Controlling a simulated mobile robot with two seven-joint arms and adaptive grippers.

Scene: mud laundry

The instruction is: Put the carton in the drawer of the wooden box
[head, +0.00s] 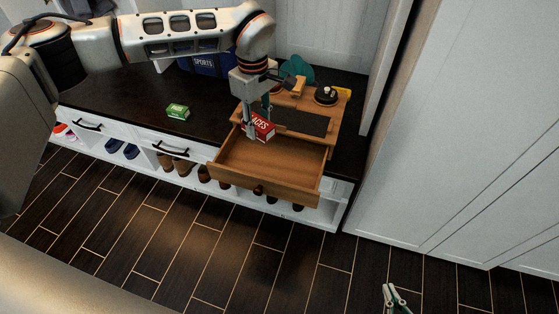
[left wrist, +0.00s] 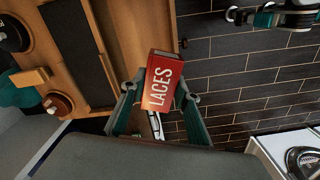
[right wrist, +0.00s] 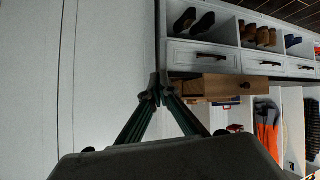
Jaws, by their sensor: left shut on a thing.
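The red carton (head: 263,127), lettered "LACES", is between the fingers of my left gripper (head: 254,131), which is shut on it. The left wrist view also shows the carton (left wrist: 161,82) tilted between the left fingers (left wrist: 159,108). In the head view it appears over the back left part of the open drawer (head: 262,164); its exact height is unclear. The drawer is pulled out of the wooden box (head: 331,138) and its visible floor is bare. My right gripper (head: 395,299) is far off at the lower right; its fingertips meet in the right wrist view (right wrist: 155,87).
The wooden box stands on a dark bench top (head: 130,97). A small green box (head: 177,111) lies to its left, and a blue "SPORTS" bin (head: 205,64) stands behind. A round dark-topped item (head: 326,95) sits on the box. Shoes fill cubbies below; the floor in front is clear.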

